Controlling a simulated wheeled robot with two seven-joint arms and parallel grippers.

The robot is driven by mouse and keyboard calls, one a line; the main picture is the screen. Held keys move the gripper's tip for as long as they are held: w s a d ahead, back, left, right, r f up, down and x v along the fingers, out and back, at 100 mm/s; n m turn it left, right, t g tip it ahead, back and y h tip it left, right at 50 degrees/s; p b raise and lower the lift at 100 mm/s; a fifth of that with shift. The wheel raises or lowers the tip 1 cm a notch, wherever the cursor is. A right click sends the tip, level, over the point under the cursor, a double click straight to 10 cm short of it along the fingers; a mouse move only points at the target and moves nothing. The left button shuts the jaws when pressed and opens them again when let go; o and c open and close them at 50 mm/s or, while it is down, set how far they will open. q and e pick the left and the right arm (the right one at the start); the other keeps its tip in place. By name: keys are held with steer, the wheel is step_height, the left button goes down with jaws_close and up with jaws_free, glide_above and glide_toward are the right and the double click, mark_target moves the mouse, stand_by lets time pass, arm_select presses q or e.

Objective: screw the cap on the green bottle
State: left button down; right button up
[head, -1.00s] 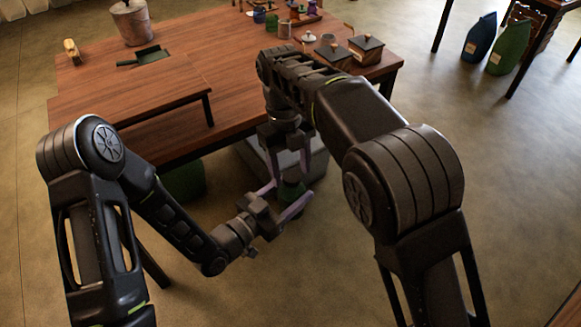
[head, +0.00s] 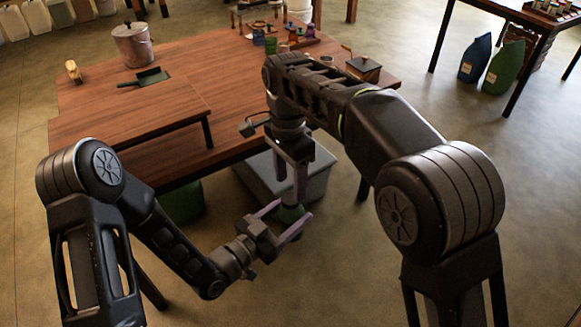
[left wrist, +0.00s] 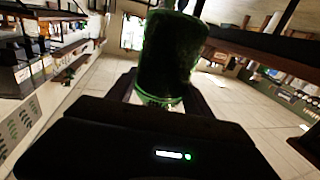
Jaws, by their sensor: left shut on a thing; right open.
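The green bottle (head: 290,214) is held between the purple fingers of my left gripper (head: 294,209), in front of the table and above the floor. In the left wrist view the bottle (left wrist: 170,55) is large, dark green and close to the camera, with a pale part at its lower end. My right gripper (head: 291,190) is open and points down just above the bottle, its fingertips close to the bottle's top. The cap cannot be made out; the right fingers and the small size hide that area.
The wooden table (head: 110,105) carries a metal pot (head: 133,45), a dark green scoop (head: 147,77), small coloured jars (head: 285,42) and a wooden box (head: 368,69). A grey bin (head: 318,180) stands on the floor behind the grippers.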

steer(key=n, duration=0.5)
steer(key=shift+r, duration=0.3)
steer(key=n, duration=0.3)
steer(key=shift+s+r, duration=0.1)
steer(key=shift+r, duration=0.1)
steer(key=n, duration=0.5)
steer(key=shift+r, duration=0.3)
steer(key=n, duration=0.3)
steer(key=shift+s+r, duration=0.1)
steer(key=shift+r, duration=0.05)
steer(key=n, duration=0.5)
steer(key=shift+r+t, duration=0.3)
steer(key=shift+r, duration=0.05)
steer(key=n, duration=0.2)
steer(key=shift+r+n, duration=0.2)
steer(key=shift+n, duration=0.2)
steer(key=n, duration=0.4)
steer(key=shift+s+r, duration=0.1)
steer(key=shift+r, duration=0.2)
steer(key=n, duration=0.3)
steer(key=shift+r, duration=0.25)
steer(key=shift+d+f, duration=0.1)
